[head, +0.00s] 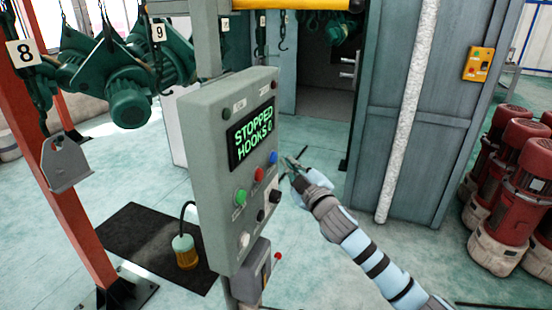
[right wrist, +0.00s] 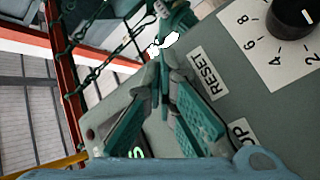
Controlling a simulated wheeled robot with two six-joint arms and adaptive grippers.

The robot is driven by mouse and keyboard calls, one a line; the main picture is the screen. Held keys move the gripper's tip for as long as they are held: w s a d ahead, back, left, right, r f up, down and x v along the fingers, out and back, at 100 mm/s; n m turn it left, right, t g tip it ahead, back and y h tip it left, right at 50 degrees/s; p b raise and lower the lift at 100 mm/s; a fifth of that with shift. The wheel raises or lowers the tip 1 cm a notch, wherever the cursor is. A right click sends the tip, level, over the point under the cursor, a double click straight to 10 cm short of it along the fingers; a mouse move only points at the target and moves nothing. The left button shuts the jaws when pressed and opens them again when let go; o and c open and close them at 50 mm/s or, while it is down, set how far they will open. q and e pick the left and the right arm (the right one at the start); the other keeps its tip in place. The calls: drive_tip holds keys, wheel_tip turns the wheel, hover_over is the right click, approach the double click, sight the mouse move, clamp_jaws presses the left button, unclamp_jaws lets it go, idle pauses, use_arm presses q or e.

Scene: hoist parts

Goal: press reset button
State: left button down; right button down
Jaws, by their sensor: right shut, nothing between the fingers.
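The grey control panel (head: 215,130) stands upright, its display (head: 251,137) reading "STOPPED HOOKS 0". Its buttons include green (head: 240,196), red (head: 259,174) and blue (head: 273,157). The RESET label (right wrist: 202,73) shows in the right wrist view, beside my fingers. The button by it is not visible there; my fingers may hide it. My right gripper (head: 288,163) is shut and empty, just right of the blue button in the head view. Its closed fingertips (right wrist: 163,55) also show in the right wrist view. I cannot tell whether they touch the panel. My left gripper is not in view.
A black knob (right wrist: 292,18) with a numbered dial sits near the RESET label. A white button (head: 244,240) is lower on the panel. Green hoists (head: 128,100) hang at left by a red post (head: 62,190). Red motors (head: 515,160) stand right. Floor between is open.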

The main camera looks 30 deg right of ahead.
drive_tip(key=s+d+b, duration=0.1)
drive_tip(key=s, duration=0.1)
drive_tip(key=s+d+b, duration=0.1)
drive_tip(key=s, duration=0.1)
drive_tip(key=shift+d+b, duration=0.35)
idle(0.7)
